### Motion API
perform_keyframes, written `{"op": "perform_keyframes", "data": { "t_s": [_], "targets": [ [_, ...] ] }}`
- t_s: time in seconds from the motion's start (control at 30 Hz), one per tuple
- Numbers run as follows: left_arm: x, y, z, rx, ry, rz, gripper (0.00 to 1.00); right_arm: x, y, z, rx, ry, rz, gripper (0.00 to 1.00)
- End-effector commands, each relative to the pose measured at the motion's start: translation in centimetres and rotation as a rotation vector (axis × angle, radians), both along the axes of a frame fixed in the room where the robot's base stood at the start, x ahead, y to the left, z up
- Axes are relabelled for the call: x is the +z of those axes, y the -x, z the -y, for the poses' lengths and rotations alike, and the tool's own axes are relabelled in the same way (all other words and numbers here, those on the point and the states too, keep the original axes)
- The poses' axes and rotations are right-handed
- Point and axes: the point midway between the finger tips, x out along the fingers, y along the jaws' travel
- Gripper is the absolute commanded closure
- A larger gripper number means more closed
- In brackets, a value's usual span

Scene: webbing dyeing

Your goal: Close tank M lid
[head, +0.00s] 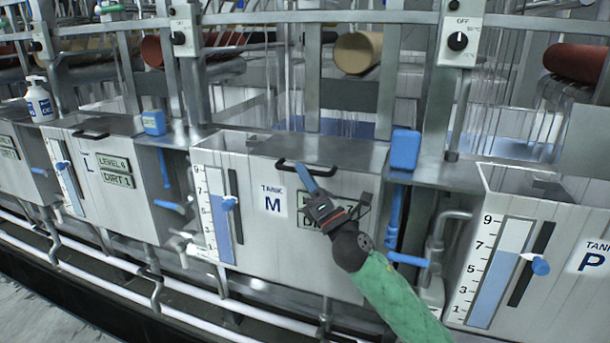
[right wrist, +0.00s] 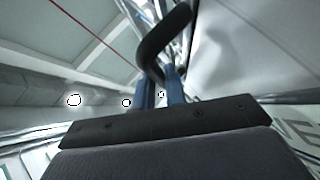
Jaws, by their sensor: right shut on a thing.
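Tank M (head: 258,180) is a pale metal tank in the middle of the head view, with an "M" label on its front. Its lid's black handle (head: 288,163) is at the top front edge. In the right wrist view, the fingers (right wrist: 160,95) meet the curved black handle (right wrist: 160,42). My left gripper is not in view.
Tank P (head: 560,250) stands at the right, and a tank with level and dirt displays (head: 117,170) at the left. A blue box (head: 405,150) and blue valve handles sit beside tank M. White pipes (head: 130,285) run low along the front. Control boxes (head: 461,40) hang above.

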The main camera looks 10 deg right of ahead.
Motion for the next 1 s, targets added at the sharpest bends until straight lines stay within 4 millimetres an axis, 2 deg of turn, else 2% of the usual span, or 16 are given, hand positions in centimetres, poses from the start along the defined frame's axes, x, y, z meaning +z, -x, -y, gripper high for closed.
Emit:
{"op": "perform_keyframes", "data": {
  "t_s": [0.03, 0.13, 0.57, 1.0],
  "targets": [
    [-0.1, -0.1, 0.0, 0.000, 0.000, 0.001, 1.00, -1.0, -0.3, 0.1, -0.003, 0.000, -0.014, 0.83],
    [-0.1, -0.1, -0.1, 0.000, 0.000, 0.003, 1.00, -0.9, -0.2, 0.0, -0.002, 0.000, -0.012, 0.66],
    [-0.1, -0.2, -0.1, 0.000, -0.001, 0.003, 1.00, -0.7, 0.1, 0.1, 0.000, 0.000, -0.007, 0.66],
    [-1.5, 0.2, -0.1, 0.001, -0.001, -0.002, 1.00, -3.8, 3.7, 1.9, -0.002, 0.000, -0.009, 0.66]
  ]
}}
